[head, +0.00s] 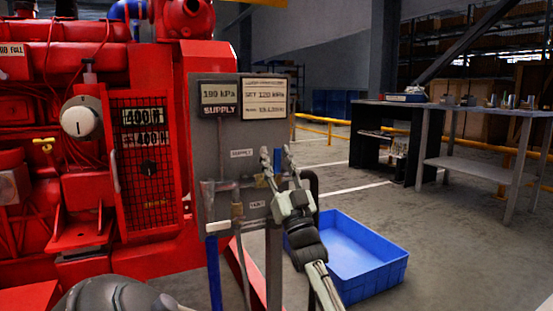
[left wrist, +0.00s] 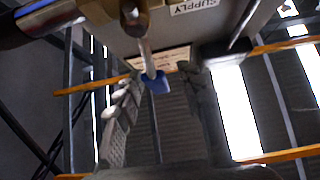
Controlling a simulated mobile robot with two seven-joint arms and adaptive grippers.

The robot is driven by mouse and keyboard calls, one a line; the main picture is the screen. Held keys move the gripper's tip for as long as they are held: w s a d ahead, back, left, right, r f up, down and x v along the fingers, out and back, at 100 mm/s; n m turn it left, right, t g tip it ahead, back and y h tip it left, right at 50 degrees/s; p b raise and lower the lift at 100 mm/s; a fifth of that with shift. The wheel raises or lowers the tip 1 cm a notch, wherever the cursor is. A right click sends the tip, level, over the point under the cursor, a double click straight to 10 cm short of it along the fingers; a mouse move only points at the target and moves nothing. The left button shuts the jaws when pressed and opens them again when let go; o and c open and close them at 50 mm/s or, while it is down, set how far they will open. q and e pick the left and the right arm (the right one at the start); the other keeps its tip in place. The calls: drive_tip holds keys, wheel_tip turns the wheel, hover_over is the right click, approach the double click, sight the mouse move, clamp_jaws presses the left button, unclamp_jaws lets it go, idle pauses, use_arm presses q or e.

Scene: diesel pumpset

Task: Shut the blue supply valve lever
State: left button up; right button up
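The blue supply valve lever (head: 277,158) is on the grey panel (head: 226,135), just right of the small SUPPLY label (head: 242,153). In the head view it is mostly hidden by my left gripper (head: 276,155), which is in front of the panel with its fingers apart. In the left wrist view the lever's blue end (left wrist: 156,83) on a pale stem shows between the open fingers of my left gripper (left wrist: 160,95), with gaps to both sides. Whether a finger touches it, I cannot tell. My right gripper is not in view.
A brass fitting (head: 237,210) and a VENT label (head: 257,204) are below the lever. A black bent tube (head: 313,185) stands close right of my gripper. The red pumpset (head: 100,130) is left, a blue crate (head: 365,262) on the floor right, benches (head: 480,167) behind.

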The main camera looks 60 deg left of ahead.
use_arm(q)
drive_tip(key=shift+d, duration=0.1)
drive_tip(key=v, duration=0.7)
drive_tip(key=shift+f, duration=0.2)
drive_tip(key=shift+d, duration=0.1)
